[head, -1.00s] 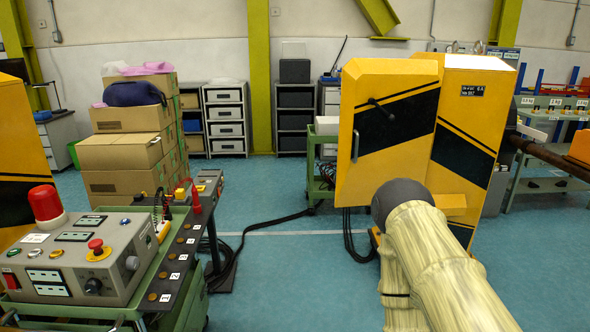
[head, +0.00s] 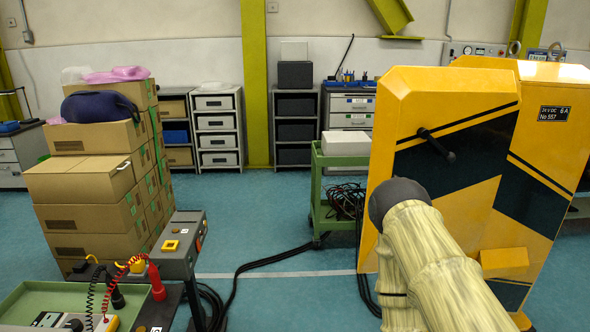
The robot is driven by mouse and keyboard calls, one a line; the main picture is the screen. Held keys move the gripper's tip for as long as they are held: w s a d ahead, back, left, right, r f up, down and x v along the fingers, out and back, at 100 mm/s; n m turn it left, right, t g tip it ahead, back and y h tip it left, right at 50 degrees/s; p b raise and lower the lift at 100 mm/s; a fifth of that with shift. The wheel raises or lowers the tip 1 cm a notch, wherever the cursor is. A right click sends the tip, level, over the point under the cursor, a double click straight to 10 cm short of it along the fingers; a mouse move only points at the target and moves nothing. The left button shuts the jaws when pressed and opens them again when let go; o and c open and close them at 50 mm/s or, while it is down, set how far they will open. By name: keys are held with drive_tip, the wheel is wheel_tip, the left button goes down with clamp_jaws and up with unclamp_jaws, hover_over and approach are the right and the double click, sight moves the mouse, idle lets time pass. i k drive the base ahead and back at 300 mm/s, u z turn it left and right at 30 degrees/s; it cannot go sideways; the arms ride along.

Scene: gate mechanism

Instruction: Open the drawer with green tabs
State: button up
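A drawer unit with several white drawer fronts (head: 216,131) stands against the back wall, left of the yellow-green pillar. A second unit with pale drawers (head: 350,104) stands right of the pillar, partly hidden by the yellow machine and a green cart. All these drawers look shut. My arm, in a pale sleeve with a dark rounded joint, shows at the lower right in front of the yellow machine. My gripper itself is not in view.
Yellow machine housings (head: 440,165) fill the right. A green cart (head: 318,190) stands beside them. Stacked cardboard boxes (head: 95,190) and a bench with a control box (head: 178,250) are on the left. Blue floor (head: 265,215) between is clear except for black cables.

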sight(363, 119)
drive_tip(key=i, duration=9.6)
drive_tip(key=z, duration=1.95)
